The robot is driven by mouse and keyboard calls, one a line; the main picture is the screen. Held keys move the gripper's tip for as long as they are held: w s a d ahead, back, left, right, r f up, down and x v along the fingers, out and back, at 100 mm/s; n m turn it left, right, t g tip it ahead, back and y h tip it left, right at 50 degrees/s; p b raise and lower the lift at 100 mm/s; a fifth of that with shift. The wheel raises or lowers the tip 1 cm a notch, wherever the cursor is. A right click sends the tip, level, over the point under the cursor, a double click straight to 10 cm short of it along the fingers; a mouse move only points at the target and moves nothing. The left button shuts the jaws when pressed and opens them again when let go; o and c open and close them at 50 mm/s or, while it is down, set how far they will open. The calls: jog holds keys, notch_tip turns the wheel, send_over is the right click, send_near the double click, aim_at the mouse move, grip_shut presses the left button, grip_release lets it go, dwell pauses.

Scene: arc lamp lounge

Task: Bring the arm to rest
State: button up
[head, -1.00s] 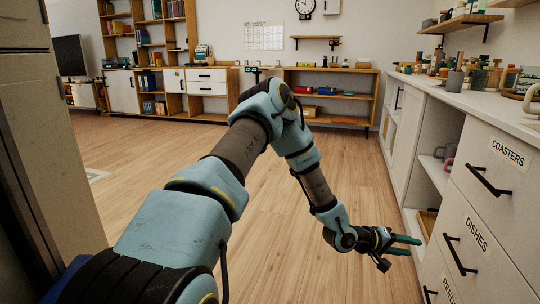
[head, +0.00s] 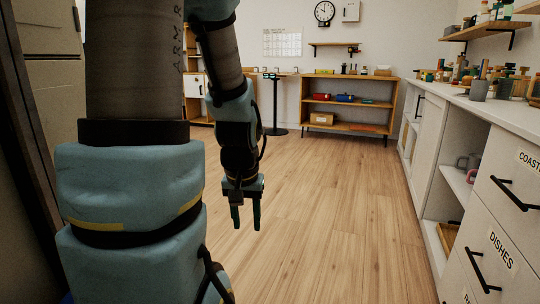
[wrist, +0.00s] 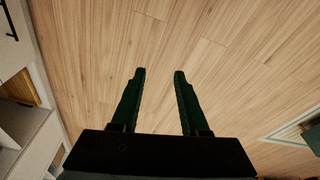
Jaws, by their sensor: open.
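My gripper (head: 246,217) hangs pointing down in the head view, left of the middle, above the bare wood floor. Its two green fingers are apart with nothing between them. In the wrist view the open fingers (wrist: 158,75) stand over floorboards only. My arm is folded up close in front of the camera and hides much of the left side of the head view.
A white counter with drawers (head: 490,190) runs along the right, with cups and jars on top. A low wooden shelf (head: 345,104) stands at the back wall, near a small round-based table (head: 276,130). The middle floor (head: 330,210) is clear.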

notch_tip(320, 180, up, 35)
jog(key=s+a+p, duration=0.1)
jog(key=s+p, duration=0.1)
jog(key=p, duration=3.1)
jog(key=shift+s+a+f+p, duration=0.2)
jog(key=shift+p, duration=0.1)
